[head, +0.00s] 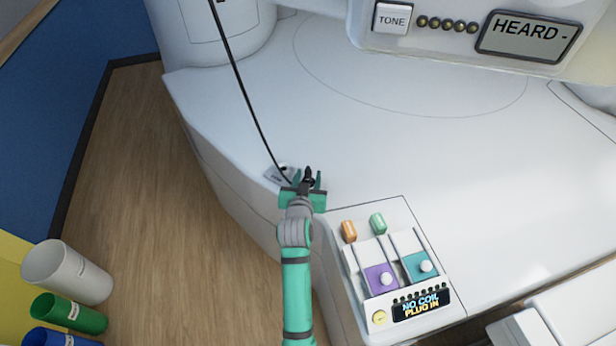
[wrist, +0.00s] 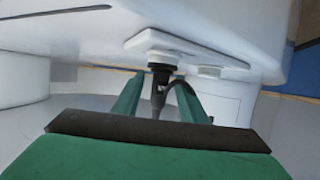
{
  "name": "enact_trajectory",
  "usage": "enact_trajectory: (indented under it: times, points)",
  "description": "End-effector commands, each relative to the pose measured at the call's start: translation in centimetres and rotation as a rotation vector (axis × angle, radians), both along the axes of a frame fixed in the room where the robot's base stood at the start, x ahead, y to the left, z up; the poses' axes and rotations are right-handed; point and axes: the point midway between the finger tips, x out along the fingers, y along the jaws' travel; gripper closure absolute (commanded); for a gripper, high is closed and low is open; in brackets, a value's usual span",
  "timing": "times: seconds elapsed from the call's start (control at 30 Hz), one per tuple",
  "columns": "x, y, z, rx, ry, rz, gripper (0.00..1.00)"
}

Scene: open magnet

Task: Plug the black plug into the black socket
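The black plug (wrist: 158,98) stands between the two fingers of my gripper (wrist: 160,82) in the wrist view. The fingers are apart, with a narrow gap on either side of the plug. The plug's tip is at the black socket (wrist: 160,58) on a pale plate, lined up with it; whether it is seated I cannot tell. In the head view my gripper (head: 308,182) is at the left edge of the white table, with the black plug (head: 308,174) between its fingers. The socket is hidden there.
A black cable (head: 245,90) hangs from above to beside my gripper. The pale socket plate (head: 276,174) has a second, light socket (wrist: 208,72). A control panel (head: 352,285) with a "NO COIL PLUG IN" display (head: 421,305) is at lower right. Coloured bins (head: 68,312) stand at lower left.

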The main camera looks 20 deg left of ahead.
Motion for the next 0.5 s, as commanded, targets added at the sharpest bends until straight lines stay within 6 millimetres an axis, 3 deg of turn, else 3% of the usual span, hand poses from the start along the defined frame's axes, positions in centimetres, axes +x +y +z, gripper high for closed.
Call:
enact_trajectory:
  times: [0.27, 0.5]
  points:
    - [-0.3, 0.0, 0.1, 0.0, 0.001, 0.0, 0.61]
    - [-3.4, -0.6, 1.1, 0.001, 0.001, 0.001, 0.61]
